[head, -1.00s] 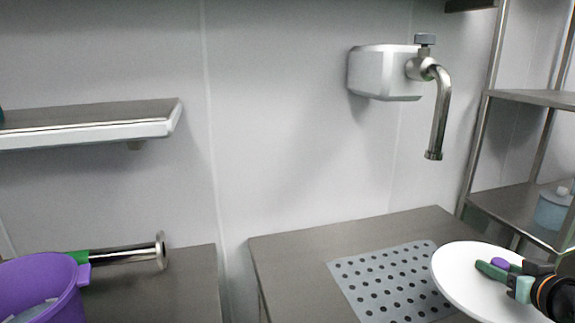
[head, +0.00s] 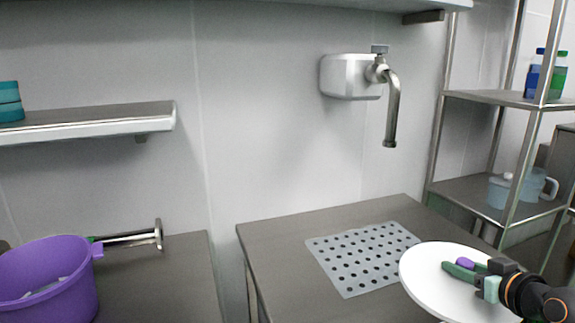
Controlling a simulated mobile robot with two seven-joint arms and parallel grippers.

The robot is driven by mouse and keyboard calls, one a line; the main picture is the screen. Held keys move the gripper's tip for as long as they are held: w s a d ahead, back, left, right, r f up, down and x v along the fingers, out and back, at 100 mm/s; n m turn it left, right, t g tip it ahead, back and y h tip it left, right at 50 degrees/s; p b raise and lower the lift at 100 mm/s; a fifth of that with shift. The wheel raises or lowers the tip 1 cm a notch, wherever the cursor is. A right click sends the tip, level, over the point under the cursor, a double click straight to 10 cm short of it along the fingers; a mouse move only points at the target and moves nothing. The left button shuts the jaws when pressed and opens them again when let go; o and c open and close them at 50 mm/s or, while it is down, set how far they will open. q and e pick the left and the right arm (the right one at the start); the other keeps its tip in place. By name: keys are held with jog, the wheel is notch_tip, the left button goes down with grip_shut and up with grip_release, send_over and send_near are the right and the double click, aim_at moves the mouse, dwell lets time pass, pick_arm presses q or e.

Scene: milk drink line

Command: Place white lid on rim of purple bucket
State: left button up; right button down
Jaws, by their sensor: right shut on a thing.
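The purple bucket (head: 62,290) stands on the left counter at the lower left of the head view. It is open on top, and something pale shows inside it. The white lid (head: 425,284) is a round disc at the lower right, in front of the right table. My right gripper (head: 474,272) is at the lid, with its green fingers over the top face, shut on a small purple part that looks like the lid's knob. The lid is well apart from the bucket. My left gripper is not in view.
A grey perforated mat (head: 362,256) lies on the right table (head: 275,240). A gap separates this table from the left counter (head: 160,285). A metal-handled tool (head: 130,239) lies behind the bucket. A tap (head: 391,105) juts from the wall. A steel rack (head: 470,190) stands at right.

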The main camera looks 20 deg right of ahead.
aim_at(412, 281)
jog(key=a+n+y+p, duration=0.1)
jog(key=a+y, duration=0.1)
jog(key=a, duration=0.2)
jog(key=a+n+y+p, duration=0.1)
jog(key=a+n+y, duration=0.1)
jog(key=a, duration=0.2)
jog(key=a+n+y+p, duration=0.1)
jog(key=a+n+y, duration=0.1)
jog(key=a, duration=0.2)
jog(key=shift+g, duration=0.4)
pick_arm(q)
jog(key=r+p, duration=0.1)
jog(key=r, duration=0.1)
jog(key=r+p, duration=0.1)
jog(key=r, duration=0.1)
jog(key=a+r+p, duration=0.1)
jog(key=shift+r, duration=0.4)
pick_arm(e)
jog(key=s+a+n+g+y, duration=0.2)
jog(key=s+a+n+y, duration=0.1)
jog(key=a, duration=0.4)
jog(key=s+a+n+g+y, duration=0.3)
jog(key=a+n, duration=0.1)
jog(key=a, duration=0.3)
jog(key=shift+s+a+r+y, duration=0.2)
jog(key=shift+s+a+y, duration=0.1)
jog(key=shift+s, duration=0.1)
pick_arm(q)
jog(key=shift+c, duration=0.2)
